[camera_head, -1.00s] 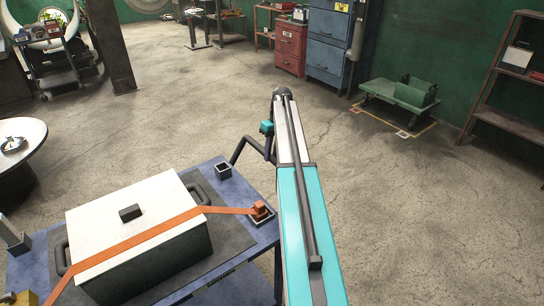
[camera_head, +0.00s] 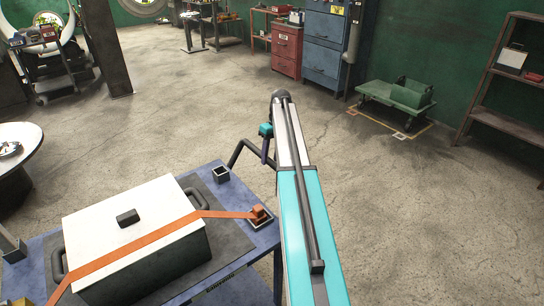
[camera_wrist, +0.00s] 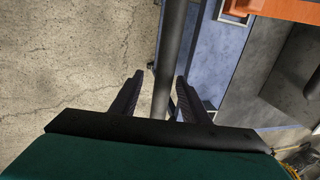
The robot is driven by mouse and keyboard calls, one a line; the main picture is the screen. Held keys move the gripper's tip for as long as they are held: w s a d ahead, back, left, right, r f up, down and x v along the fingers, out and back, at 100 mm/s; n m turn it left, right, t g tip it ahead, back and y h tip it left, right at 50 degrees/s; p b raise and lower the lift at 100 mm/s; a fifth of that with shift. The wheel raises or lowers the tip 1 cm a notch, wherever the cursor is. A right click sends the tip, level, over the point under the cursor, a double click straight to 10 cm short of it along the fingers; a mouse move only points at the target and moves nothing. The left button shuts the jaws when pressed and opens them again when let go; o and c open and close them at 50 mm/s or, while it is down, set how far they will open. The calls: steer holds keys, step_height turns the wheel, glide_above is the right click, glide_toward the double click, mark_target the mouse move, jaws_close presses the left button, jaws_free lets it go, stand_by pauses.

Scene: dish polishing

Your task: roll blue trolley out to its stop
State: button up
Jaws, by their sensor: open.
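The blue trolley (camera_head: 262,240) stands at the lower left in the head view, and part of its blue top also shows in the wrist view (camera_wrist: 215,65). Its dark push handle (camera_head: 240,150) sticks out at the far right corner, beside my arm. In the wrist view, my gripper (camera_wrist: 160,75) is open, with one finger on each side of a dark bar (camera_wrist: 165,88). The bar seems to be the handle, with gaps to the fingers. In the head view my arm hides the fingers.
A white-lidded box (camera_head: 80,225) with an orange strap (camera_head: 150,238) sits on the trolley. A round white table (camera_head: 25,135) stands left. A green cart (camera_head: 385,97), blue cabinet (camera_head: 325,50) and shelf (camera_head: 500,75) line the back. Open concrete floor lies between.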

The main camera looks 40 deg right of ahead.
step_height(320, 180, up, 14)
steer(key=d+b, duration=0.2)
steer(key=b, duration=0.1)
steer(key=shift+d+f, duration=0.2)
steer(key=shift+d, duration=0.15)
steer(key=shift+s+f, duration=0.1)
steer(key=shift+s, duration=0.05)
stand_by(0.6)
